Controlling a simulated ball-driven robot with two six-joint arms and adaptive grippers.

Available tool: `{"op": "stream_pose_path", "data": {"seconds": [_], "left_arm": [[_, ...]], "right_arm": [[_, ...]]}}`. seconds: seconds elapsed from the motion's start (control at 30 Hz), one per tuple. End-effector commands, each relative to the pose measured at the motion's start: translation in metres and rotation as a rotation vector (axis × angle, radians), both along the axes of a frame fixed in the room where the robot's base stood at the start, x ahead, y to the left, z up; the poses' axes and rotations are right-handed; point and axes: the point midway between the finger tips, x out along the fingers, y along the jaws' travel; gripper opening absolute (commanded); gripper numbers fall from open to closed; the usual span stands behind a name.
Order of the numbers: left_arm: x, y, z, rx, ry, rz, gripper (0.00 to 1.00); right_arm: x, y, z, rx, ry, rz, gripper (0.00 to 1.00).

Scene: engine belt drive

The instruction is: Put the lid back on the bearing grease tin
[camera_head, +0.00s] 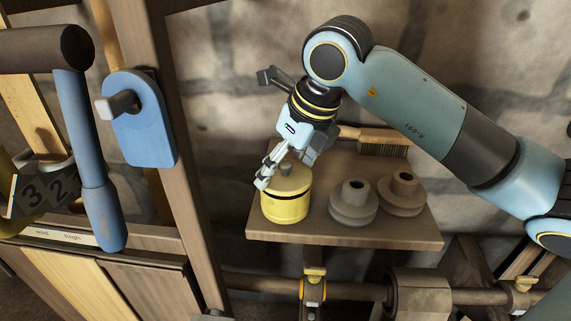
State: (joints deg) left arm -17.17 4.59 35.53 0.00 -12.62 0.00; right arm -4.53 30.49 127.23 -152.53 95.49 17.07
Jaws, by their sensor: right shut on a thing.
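The bearing grease tin (286,207) is yellow and stands upright on the left part of a small wooden shelf (400,238). My left gripper is not in view.
Two grey stepped pulleys (353,203) (402,193) stand right of the tin. A brush (375,140) lies at the shelf's back against the stone wall. A wooden post (175,180) and a blue-handled lever (92,150) stand left. A shaft (345,290) runs below the shelf.

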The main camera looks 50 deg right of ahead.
Motion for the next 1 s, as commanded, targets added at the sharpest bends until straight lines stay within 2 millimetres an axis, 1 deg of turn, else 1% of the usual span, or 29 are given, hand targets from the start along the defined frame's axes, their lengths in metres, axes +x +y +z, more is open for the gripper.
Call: {"op": "stream_pose_path", "data": {"seconds": [0.27, 0.6, 1.0], "left_arm": [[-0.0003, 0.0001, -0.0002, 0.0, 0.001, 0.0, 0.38], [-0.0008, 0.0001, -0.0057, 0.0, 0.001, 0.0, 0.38], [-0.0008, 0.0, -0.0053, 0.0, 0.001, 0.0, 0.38]], "right_arm": [[0.0001, -0.0001, -0.0001, 0.0, -0.001, 0.0, 0.58], [0.0003, -0.0001, -0.0032, 0.0, 0.0, 0.0, 0.58], [0.0002, -0.0001, -0.0027, 0.0, -0.001, 0.0, 0.58]]}}
